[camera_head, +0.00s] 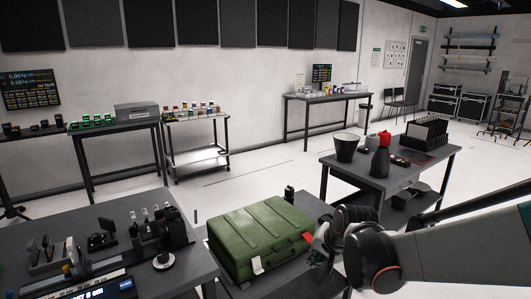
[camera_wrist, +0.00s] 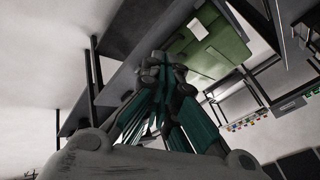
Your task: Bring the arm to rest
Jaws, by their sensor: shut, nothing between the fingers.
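My arm (camera_head: 430,256) reaches in from the right in the head view, bent low in front of the right-hand table. My gripper shows in the wrist view (camera_wrist: 165,72), its fingers together with nothing between them. In the head view the gripper end is mostly hidden behind my wrist joints, close to the right end of the green case (camera_head: 255,232). The green case is closed and lies on a dark bench. It also shows past the fingertips in the wrist view (camera_wrist: 212,45). I cannot tell whether the gripper touches it.
A dark table (camera_head: 415,165) behind my arm bears a pot, a red kettle, a dark bottle and a black rack. A left bench (camera_head: 190,268) holds instruments. More tables stand along the back wall. The white floor (camera_head: 260,170) between is clear.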

